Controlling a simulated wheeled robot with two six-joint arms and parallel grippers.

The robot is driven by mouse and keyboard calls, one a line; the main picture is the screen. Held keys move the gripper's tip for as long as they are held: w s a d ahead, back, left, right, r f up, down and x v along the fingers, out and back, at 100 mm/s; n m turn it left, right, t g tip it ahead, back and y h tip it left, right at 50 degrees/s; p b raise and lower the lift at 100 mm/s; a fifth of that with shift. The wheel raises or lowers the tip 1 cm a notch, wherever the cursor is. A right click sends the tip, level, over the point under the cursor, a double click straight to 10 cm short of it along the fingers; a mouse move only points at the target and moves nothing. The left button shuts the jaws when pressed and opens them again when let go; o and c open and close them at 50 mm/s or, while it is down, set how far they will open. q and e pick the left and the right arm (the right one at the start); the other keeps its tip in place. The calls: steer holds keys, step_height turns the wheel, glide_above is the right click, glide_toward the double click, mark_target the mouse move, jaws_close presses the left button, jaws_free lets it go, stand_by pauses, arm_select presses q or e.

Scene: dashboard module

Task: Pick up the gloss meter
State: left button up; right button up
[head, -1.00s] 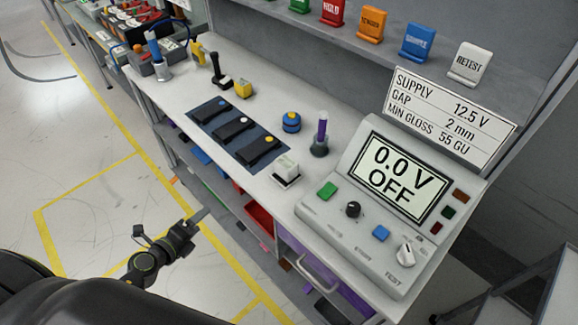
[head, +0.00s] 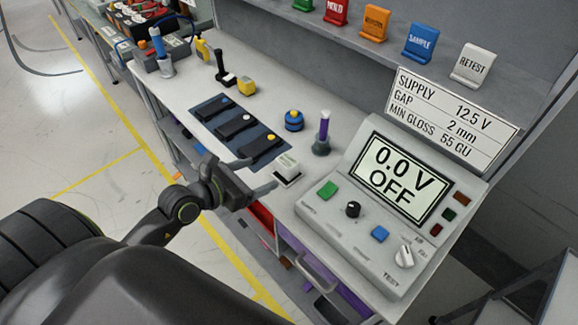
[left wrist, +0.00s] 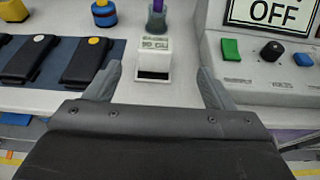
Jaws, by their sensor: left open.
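The gloss meter looks to be the small white block with green lettering on top and a dark slot in its near face. It stands at the bench's front edge in the head view (head: 287,166) and between my fingers' lines in the left wrist view (left wrist: 154,60). My left gripper (head: 262,175) is open and empty at the bench edge, pointing at the block. In the left wrist view the open fingers (left wrist: 159,76) lie to either side of it, with their tips just short of it and a gap on each side. My right gripper is not in view.
Black panels (head: 237,128) on a dark mat lie left of the block. A control console (head: 372,225) reading 0.0 V OFF stands close on the right. A shelf with coloured tags runs above.

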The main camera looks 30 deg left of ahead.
mark_target(287, 160)
arm_select(q)
steer(key=x, duration=0.8)
steer(key=shift+w+p, duration=0.15)
steer(key=shift+p, duration=0.15)
steer(key=shift+a+p+x, duration=0.15)
steer(key=shift+p+x, duration=0.1)
steer(key=shift+x, duration=1.1)
steer(key=shift+a+p+x, duration=0.2)
steer(key=shift+x, duration=1.2)
steer(key=shift+f, duration=0.1)
steer(key=c, duration=1.1)
steer(key=shift+c, duration=0.7)
